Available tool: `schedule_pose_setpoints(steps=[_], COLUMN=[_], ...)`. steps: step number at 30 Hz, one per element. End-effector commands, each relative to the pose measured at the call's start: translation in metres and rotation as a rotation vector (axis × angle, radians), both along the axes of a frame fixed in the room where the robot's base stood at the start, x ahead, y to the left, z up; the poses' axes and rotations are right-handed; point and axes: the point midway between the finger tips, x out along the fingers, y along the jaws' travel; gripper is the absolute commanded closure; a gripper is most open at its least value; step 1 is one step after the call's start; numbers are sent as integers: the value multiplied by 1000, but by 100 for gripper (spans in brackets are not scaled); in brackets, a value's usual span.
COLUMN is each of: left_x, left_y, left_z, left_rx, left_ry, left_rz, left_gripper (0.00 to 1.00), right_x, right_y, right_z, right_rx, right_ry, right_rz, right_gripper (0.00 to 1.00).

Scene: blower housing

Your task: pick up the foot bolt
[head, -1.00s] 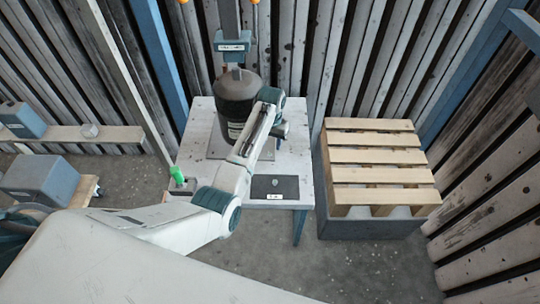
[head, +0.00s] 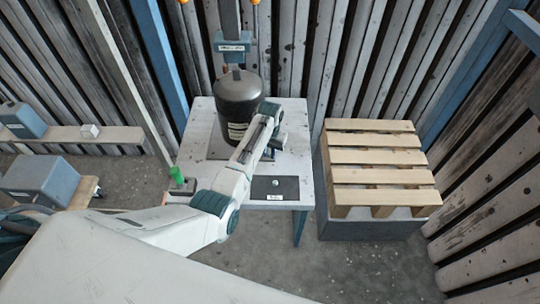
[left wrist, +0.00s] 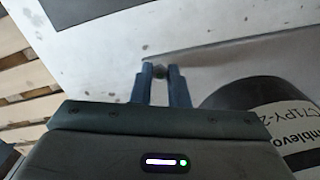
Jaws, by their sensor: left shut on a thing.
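The foot bolt (left wrist: 159,72) shows in the left wrist view as a small dark grey round end between my left fingertips. My left gripper (left wrist: 160,75) is shut on it, over the pale table top. In the head view my left gripper (head: 268,155) is beside the front right of the dark blower housing (head: 239,100), partly hidden by my own arm, and the bolt cannot be made out there. The housing also shows at the right of the left wrist view (left wrist: 255,93). My right gripper is not in view.
The pale table (head: 201,122) carries a dark mat (head: 262,190) with a small round piece (head: 275,183) on it, and a green object (head: 177,175) at its left edge. A wooden pallet (head: 380,157) on a grey base stands to the right. A blue press-like column is behind the housing.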

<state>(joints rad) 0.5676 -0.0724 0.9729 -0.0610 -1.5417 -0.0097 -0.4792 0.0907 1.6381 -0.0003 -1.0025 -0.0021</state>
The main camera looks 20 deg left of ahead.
Motion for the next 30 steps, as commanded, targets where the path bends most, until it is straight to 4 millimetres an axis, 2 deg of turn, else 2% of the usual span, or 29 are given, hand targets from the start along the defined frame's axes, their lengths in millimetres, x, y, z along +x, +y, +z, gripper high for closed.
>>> schedule_pose_setpoints(steps=[8, 14, 21, 30], left_x=[1, 1, -53, -122], left_y=[0, 0, -16, -37], left_z=[8, 38, 40, 47], left_rx=[0, 0, -3, -3], left_ry=[-2, -5, 1, 0], left_rz=[0, 0, 0, 0], left_gripper=[96, 96, 96, 96], right_x=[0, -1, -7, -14], right_y=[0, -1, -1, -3], right_z=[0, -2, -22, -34], right_rx=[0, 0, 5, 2], right_ry=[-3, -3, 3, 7], right_rz=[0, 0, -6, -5], right_gripper=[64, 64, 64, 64])
